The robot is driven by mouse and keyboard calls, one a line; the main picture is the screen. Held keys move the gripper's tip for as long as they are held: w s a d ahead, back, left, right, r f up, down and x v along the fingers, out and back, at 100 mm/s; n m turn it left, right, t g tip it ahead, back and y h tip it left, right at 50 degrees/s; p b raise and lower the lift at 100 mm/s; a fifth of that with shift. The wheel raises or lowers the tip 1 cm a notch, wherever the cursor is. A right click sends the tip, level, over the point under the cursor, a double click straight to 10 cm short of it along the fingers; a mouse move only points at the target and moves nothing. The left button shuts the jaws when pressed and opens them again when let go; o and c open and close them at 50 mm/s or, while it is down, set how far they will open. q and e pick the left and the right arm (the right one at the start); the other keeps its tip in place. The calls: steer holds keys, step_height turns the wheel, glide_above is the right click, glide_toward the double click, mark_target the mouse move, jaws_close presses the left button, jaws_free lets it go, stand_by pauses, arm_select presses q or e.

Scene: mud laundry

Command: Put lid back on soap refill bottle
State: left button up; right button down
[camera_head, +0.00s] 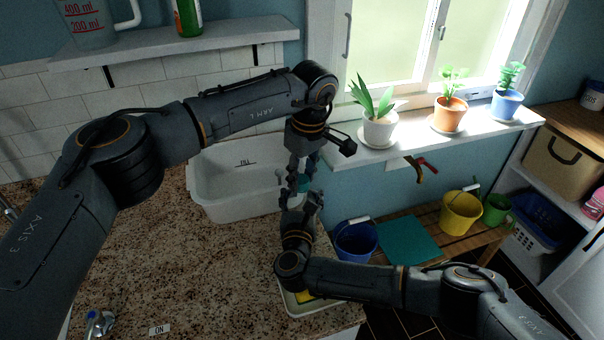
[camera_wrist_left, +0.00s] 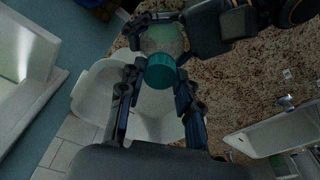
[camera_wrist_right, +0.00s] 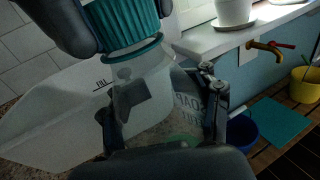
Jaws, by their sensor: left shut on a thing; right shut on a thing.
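My left gripper (camera_head: 298,188) points down over the front edge of the white basin and is shut on the teal ribbed lid (camera_wrist_left: 160,71). In the right wrist view the lid (camera_wrist_right: 125,22) is right above the mouth of the clear soap refill bottle (camera_wrist_right: 150,103), roughly in line with its neck. I cannot tell whether it is seated. My right gripper (camera_wrist_right: 162,112) is shut around the bottle's body, one finger on each side. The bottle also shows in the left wrist view (camera_wrist_left: 165,38), beyond the lid. In the head view the grippers mostly hide bottle and lid.
A white basin (camera_head: 225,205) marked with a fill line is set by the granite counter (camera_head: 190,265). A tray (camera_head: 300,308) with something yellow lies under my right arm. Potted plants line the sill. A blue bucket (camera_head: 356,242) and yellow bucket (camera_head: 460,212) stand on the wooden bench.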

arm_select(q)
steer(key=o, duration=0.8)
steer(key=shift+r, duration=0.1)
steer(key=r, duration=0.8)
steer(key=s+d+r, duration=0.1)
steer(key=r, duration=0.2)
steer(key=shift+r, duration=0.4)
arm_select(e)
steer(key=shift+c, duration=1.2)
jaws_free()
